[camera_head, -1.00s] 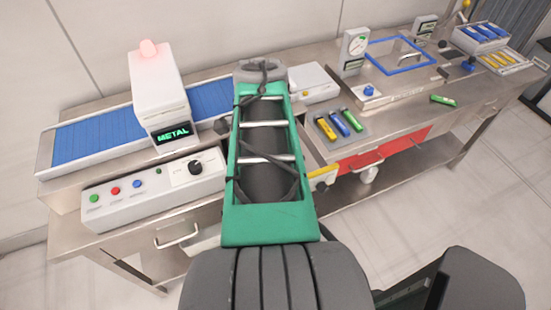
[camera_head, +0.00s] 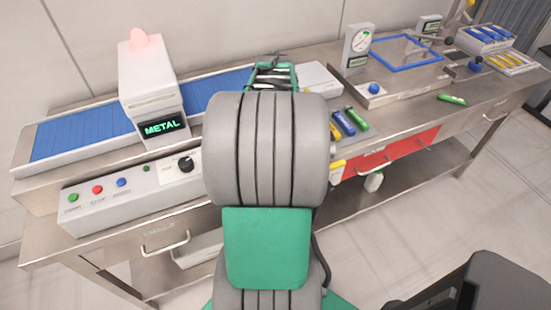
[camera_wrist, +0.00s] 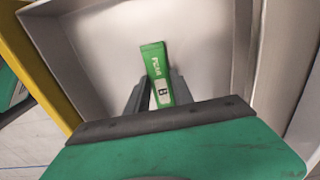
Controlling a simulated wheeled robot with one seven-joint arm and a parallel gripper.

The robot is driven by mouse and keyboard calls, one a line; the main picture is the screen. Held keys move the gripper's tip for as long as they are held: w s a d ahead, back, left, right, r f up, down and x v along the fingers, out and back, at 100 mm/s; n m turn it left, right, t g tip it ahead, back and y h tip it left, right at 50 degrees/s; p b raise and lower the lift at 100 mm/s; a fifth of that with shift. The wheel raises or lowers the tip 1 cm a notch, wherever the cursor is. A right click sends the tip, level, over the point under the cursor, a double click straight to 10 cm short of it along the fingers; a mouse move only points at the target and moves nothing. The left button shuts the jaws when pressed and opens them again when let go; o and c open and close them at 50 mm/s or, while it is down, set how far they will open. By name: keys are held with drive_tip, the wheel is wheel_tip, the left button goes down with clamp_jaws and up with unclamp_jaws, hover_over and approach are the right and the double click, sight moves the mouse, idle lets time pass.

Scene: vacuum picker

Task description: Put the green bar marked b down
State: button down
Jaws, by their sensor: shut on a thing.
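The green bar marked B (camera_wrist: 155,62) shows in the wrist view, its label facing the camera. My gripper (camera_wrist: 158,88) is shut on it, with a dark finger on each side. The bar is over or inside a pale, walled container (camera_wrist: 215,45). I cannot tell whether the bar touches the container's floor. In the head view my own arm hides the gripper and the held bar.
A blue conveyor (camera_head: 80,133) and a METAL-display scanner (camera_head: 150,80) stand at left. Blue (camera_head: 343,123) and green (camera_head: 357,118) bars lie right of my arm. Another green bar (camera_head: 452,99) lies farther right. A yellow edge (camera_wrist: 35,70) borders the container.

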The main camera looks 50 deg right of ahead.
drive_tip(key=shift+f, duration=0.2)
drive_tip(key=c, duration=1.1)
unclamp_jaws()
wheel_tip(320, 180, up, 12)
drive_tip(key=shift+r, duration=0.2)
